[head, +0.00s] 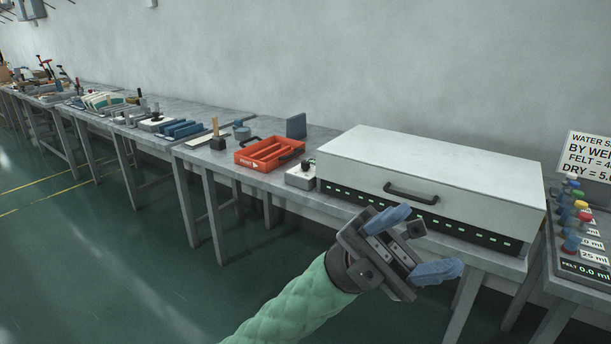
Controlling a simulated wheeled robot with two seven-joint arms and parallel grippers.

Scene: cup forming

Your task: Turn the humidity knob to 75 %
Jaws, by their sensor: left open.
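A small white box (300,177) with a dark knob (308,165) on top stands on the table, against the left end of a large white cabinet. It may carry the humidity knob, but its label and setting are too small to read. My left gripper (434,237) is open and empty, its blue fingers spread apart. It is in front of the cabinet, to the right of the small box and clear of it. My right gripper is out of view.
The white cabinet (430,170) has a dark handle (410,194) and a row of green lights. An orange tray (268,154) sits left of the small box. A panel with coloured knobs (583,215) stands at the right. The floor in front is free.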

